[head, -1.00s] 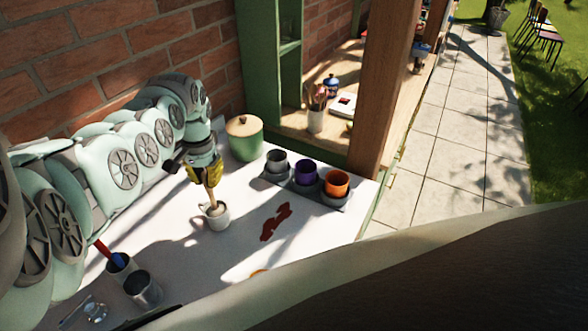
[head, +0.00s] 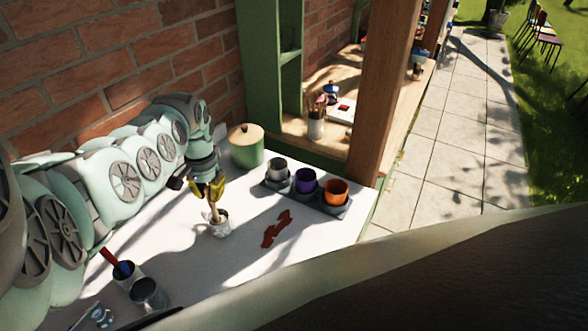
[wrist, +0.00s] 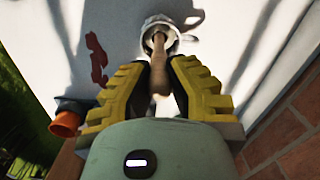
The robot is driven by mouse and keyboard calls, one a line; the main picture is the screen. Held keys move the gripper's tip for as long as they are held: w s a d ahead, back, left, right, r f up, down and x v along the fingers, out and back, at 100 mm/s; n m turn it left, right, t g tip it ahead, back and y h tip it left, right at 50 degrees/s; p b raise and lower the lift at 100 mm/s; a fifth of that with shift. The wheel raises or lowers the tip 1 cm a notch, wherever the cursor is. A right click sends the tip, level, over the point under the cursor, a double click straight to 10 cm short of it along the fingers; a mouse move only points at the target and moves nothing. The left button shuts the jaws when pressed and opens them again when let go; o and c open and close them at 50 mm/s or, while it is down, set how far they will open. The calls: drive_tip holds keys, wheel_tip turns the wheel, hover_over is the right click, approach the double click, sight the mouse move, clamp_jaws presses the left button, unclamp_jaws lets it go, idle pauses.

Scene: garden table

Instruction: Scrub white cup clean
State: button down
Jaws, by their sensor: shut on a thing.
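The white cup (head: 221,230) stands upright on the white table, below my gripper; it also shows at the top of the wrist view (wrist: 151,24). My gripper (head: 211,190) is shut on the wooden handle of a brush (head: 214,211), held about upright. In the wrist view the handle (wrist: 159,72) runs from between my yellow fingers (wrist: 160,85) to the cup. The lower end of the brush is inside the cup, and its head is hidden there.
A dark tray (head: 329,209) with grey, purple and orange cups (head: 336,190) stands at the right. A red smear (head: 277,229) lies beside the white cup. A green lidded pot (head: 246,149) stands behind. Metal cups (head: 150,293) stand front left.

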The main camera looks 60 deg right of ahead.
drive_tip(key=shift+s+d+b, duration=0.2)
drive_tip(key=shift+d+b, duration=0.15)
drive_tip(key=shift+w+d+f+b, duration=0.15)
drive_tip(key=shift+w+d+b, duration=0.15)
drive_tip(key=shift+b, duration=0.7)
drive_tip(key=shift+w+a+b, duration=0.2)
drive_tip(key=shift+w+b, duration=0.15)
drive_tip(key=shift+w, duration=0.05)
drive_tip(key=shift+r, duration=0.2)
drive_tip(key=shift+s+p, duration=0.2)
drive_tip(key=shift+p, duration=0.4)
drive_tip(key=shift+s+a+p, duration=0.15)
drive_tip(key=shift+p, duration=0.15)
